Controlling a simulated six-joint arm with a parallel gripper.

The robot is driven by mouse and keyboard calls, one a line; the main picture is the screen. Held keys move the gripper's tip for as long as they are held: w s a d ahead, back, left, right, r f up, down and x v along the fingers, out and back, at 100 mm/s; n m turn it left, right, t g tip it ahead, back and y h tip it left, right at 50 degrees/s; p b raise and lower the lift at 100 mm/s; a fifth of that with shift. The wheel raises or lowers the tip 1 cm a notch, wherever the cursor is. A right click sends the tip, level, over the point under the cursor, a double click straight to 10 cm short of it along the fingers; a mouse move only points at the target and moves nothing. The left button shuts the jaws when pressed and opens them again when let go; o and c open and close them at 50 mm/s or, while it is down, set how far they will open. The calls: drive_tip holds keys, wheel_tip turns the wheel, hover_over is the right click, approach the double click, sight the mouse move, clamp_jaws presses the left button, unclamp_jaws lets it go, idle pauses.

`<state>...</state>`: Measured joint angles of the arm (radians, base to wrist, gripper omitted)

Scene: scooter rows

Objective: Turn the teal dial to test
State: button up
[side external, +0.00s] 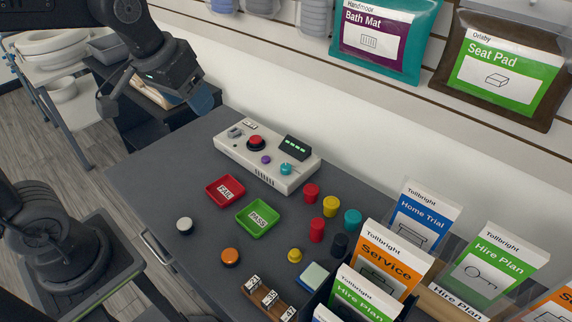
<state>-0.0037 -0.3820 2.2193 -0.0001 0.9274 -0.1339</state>
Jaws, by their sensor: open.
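The teal dial (286,168) sits at the right end of a pale control box (232,148) on the dark grey worktop, in front of a small display (295,147) with green lights. The markings around the dial are too small to read, so I cannot tell its setting. My gripper (158,101) is open and appears empty. It hangs above and to the left of the box, well apart from the dial.
The box also bears a red button (256,142) and a purple knob (266,160). Red FAIL (225,190) and green PASS (258,218) trays lie in front. Several coloured cylinders and pucks stand nearby. Upright brochures (385,262) crowd the right; a wall is behind.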

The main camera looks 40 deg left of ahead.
drive_tip(key=w+f+n+g, duration=0.1)
drive_tip(key=w, duration=0.6)
drive_tip(key=n+g, duration=0.3)
drive_tip(key=n, duration=0.1)
hover_over(286, 165)
wheel_tip(286, 165, down, 21)
wheel_tip(286, 165, down, 13)
drive_tip(key=shift+r, duration=0.15)
drive_tip(key=shift+c, duration=0.2)
drive_tip(key=c, duration=0.9)
